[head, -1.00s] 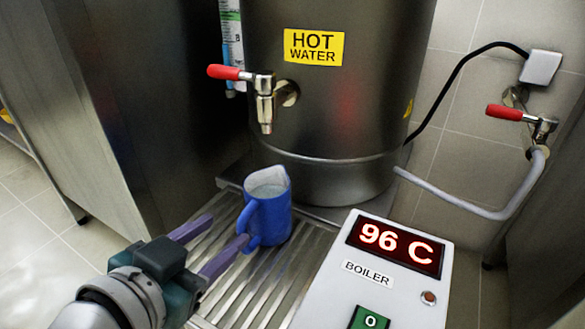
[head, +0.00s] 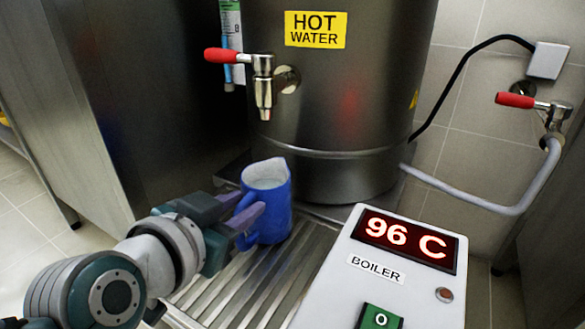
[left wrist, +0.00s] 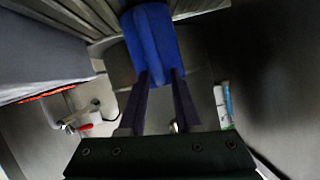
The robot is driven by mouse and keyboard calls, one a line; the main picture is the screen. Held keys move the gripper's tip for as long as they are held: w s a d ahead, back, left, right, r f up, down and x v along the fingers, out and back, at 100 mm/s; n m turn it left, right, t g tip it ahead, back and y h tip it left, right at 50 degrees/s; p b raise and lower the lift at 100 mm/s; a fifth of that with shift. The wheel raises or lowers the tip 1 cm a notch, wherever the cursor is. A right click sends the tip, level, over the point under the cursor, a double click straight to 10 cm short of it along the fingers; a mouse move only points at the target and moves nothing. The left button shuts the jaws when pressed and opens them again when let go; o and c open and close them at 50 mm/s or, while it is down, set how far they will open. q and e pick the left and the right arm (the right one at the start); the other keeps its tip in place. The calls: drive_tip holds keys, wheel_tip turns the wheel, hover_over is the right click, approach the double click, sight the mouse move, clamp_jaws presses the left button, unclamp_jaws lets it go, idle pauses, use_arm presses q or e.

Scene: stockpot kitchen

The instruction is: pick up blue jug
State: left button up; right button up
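The blue jug (head: 272,222) stands upright on the slatted metal drip tray (head: 232,290), below and in front of the tap (head: 263,88). Its mouth is open and pale inside; I cannot tell if it holds liquid. Its handle faces my left gripper (head: 248,208), whose purple fingers are at the handle, one on each side. In the left wrist view the fingers (left wrist: 161,76) stand apart and reach the jug (left wrist: 150,30), with its blue handle side between the tips. Firm contact is not visible. My right gripper is not in view.
The steel boiler (head: 335,110) with its hot water label rises behind the jug. A white control box (head: 385,265) reading 96 C stands close at right. A steel cabinet wall (head: 150,90) is at left. A second red-handled tap (head: 530,102) with a grey hose is at far right.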

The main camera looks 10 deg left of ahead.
use_arm(q)
clamp_jaws()
idle(0.8)
drive_tip(key=shift+r, duration=0.1)
